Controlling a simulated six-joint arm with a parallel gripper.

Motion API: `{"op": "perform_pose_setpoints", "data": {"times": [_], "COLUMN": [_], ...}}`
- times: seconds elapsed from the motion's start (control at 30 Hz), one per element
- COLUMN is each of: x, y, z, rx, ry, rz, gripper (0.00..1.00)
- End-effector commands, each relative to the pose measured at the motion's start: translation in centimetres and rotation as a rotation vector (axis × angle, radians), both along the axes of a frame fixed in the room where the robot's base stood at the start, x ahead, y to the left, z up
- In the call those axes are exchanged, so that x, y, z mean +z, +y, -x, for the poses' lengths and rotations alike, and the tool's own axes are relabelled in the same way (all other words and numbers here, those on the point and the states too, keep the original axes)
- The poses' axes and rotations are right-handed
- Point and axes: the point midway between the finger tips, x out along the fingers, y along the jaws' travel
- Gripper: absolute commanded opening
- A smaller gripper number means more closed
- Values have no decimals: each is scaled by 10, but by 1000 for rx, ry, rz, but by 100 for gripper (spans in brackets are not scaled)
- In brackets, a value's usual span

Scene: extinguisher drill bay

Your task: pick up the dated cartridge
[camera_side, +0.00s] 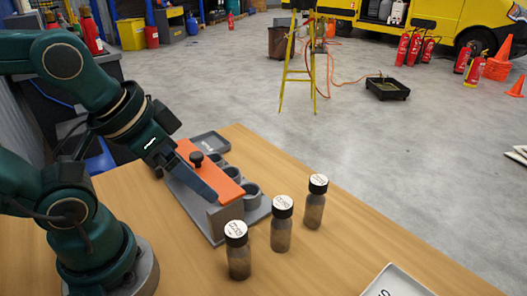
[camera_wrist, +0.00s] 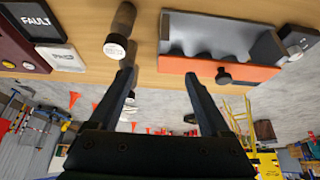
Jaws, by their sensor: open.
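Three small brown cartridges with white caps stand upright in a row on the wooden table in the side view: a near one (camera_side: 238,260), a middle one (camera_side: 281,232) and a far one (camera_side: 315,209). Dark marks show on the caps, too small to read, so I cannot tell which is dated. My gripper (camera_side: 211,194) is above the rack, left of the cartridges. In the wrist view my gripper (camera_wrist: 160,78) is open and empty, its fingers wide apart. One cartridge (camera_wrist: 124,18) shows beyond the left finger, its white cap towards the camera.
A grey rack (camera_side: 257,213) with round cups and an orange bar (camera_side: 222,183) with a black knob lies beside the cartridges. A white tray (camera_side: 395,282) is at the front right. In the wrist view a dark tray marked FAULT (camera_wrist: 35,20) is at upper left.

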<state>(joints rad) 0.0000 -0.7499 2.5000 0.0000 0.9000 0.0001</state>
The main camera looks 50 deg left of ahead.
Motion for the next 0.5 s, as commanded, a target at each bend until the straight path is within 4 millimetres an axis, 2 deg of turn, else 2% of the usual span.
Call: {"op": "perform_pose_setpoints", "data": {"times": [0.23,0.5], "x": [3,-5], "y": [-6,-26], "z": [-14,-56], "rx": [-101,-398], "ry": [61,216], "rz": [-35,-125], "gripper": [82,82]}}
